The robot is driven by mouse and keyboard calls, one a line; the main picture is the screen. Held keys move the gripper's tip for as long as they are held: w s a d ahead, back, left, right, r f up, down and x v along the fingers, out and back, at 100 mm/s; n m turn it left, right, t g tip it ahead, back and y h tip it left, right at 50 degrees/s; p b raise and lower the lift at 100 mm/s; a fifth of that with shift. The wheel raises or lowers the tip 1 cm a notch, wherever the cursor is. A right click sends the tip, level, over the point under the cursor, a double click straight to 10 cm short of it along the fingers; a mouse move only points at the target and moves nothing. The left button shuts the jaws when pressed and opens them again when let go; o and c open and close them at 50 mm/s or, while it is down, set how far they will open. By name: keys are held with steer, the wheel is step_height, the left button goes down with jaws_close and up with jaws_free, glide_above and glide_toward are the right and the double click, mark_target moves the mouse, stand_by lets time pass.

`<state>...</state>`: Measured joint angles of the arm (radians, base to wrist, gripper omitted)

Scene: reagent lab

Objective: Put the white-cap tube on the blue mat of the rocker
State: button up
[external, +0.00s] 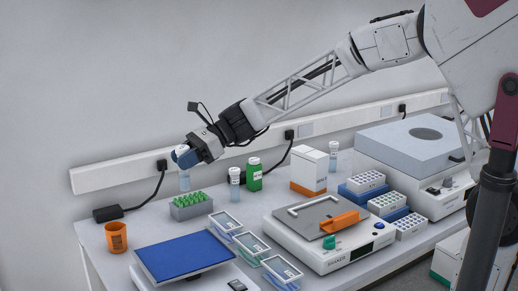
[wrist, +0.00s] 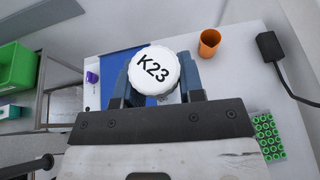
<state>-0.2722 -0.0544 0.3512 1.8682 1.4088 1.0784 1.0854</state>
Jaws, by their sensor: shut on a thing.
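My gripper (external: 187,157) is shut on the white-cap tube (external: 184,180) and holds it above the table near the green-capped rack. In the wrist view the white cap (wrist: 154,71), marked K23, sits between the fingers of my gripper (wrist: 155,90). The tube hangs roughly upright in the external view. The blue mat (external: 184,255) of the rocker lies at the front left, apart from the tube. Part of the mat (wrist: 116,64) shows behind the cap in the wrist view.
An orange cup (external: 116,237) stands left of the mat. A rack of green-capped tubes (external: 191,205) is below my gripper. A similar capped tube (external: 235,184) and a green bottle (external: 254,174) stand right of it. Clear-lidded boxes (external: 225,221) and a shaker (external: 325,245) lie right of the mat.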

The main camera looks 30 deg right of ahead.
steer(key=s+d+g, duration=0.1)
steer(key=s+d, duration=0.1)
steer(key=s, duration=1.1)
steer(key=s+d, duration=0.2)
steer(key=s, duration=1.1)
steer(key=shift+n, duration=0.4)
steer(key=f, duration=0.5)
steer(key=shift+s+d+f, duration=0.15)
steer(key=shift+s+f, duration=0.05)
steer(key=shift+f, duration=0.1)
steer(key=w+a+f, duration=0.1)
steer(key=w+a, duration=0.8)
steer(key=w, duration=0.4)
steer(key=shift+a+f, duration=0.2)
steer(key=shift+f, duration=0.05)
steer(key=shift+f, duration=1.75)
